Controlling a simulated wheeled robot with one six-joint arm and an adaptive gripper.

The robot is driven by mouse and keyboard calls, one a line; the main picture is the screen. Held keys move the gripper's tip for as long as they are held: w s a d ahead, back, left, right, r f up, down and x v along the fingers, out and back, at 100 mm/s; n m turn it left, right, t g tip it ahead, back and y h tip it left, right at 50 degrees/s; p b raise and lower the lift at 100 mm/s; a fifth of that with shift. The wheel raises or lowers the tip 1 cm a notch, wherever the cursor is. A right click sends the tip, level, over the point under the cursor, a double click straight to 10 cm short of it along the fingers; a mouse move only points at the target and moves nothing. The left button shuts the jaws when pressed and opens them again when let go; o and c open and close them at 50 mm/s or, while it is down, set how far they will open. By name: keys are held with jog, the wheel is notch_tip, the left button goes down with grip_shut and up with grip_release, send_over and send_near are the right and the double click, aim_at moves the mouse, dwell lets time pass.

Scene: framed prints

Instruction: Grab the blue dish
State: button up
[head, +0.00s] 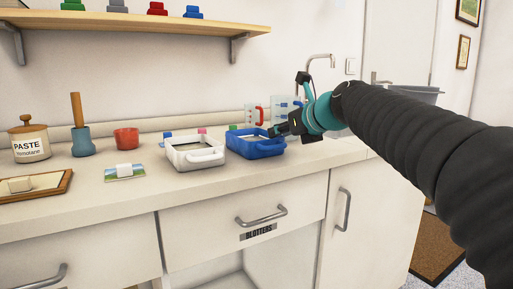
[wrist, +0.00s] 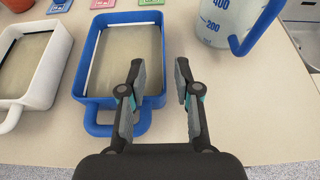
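The blue dish (head: 256,146) is a rectangular tray with a loop handle on its front side, standing on the counter right of a similar white dish (head: 194,153). In the wrist view the blue dish (wrist: 87,98) lies left of centre, its handle (wrist: 118,128) toward me, with a pale sheet or liquid inside.
A measuring jug (wrist: 230,20) with a blue handle stands close on the right. The white dish also shows in the wrist view (wrist: 28,60). A sink (wrist: 302,35) is at the far right. A red cup (head: 126,138) and paste jar (head: 29,143) stand left.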

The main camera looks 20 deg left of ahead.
jog(key=x, duration=0.5)
jog(key=shift+w+b, duration=0.2)
jog(key=shift+b, duration=0.15)
jog(key=shift+d, duration=0.1)
grip_shut()
